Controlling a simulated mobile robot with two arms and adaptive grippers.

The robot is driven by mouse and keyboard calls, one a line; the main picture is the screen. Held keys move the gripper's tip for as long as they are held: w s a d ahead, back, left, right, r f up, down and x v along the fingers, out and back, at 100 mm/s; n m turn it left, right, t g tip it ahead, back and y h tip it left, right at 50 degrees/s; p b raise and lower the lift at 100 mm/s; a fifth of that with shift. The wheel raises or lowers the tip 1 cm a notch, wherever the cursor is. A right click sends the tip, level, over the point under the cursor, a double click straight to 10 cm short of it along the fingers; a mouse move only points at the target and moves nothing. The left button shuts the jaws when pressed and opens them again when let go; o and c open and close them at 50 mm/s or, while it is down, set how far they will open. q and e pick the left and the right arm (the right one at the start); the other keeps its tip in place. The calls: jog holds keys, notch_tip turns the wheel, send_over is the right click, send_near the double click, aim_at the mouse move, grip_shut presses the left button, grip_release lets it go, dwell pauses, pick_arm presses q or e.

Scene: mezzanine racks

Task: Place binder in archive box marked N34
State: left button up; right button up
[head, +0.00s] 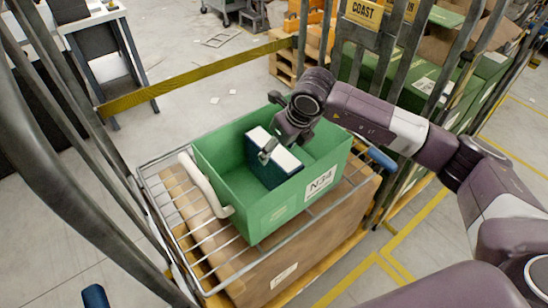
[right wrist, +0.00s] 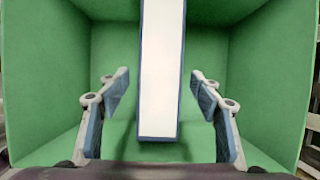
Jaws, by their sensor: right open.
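The archive box marked N34 (head: 251,207) is a green open-top box with a white N34 label on its front side. The binder (head: 270,172) has dark blue covers and a white edge facing up, and it stands inside the box. In the right wrist view the binder (right wrist: 161,70) lies between the two fingers, with a gap on each side. My right gripper (head: 283,152) is at the binder's top, and its open fingers (right wrist: 160,100) do not touch it. The binder's lower part is hidden by the box wall. My left gripper is not in view.
The box stands on a wire rack (head: 205,287) above a brown cardboard carton (head: 310,244). Metal uprights flank it, and a yellow strap (head: 200,76) crosses behind. More green boxes (head: 436,83) stand at the upper right. The box's interior beside the binder is clear.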

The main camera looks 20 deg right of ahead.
jog(key=b+v, duration=0.1)
jog(key=v, duration=0.5)
jog(key=shift+s, duration=0.1)
dwell(0.3)
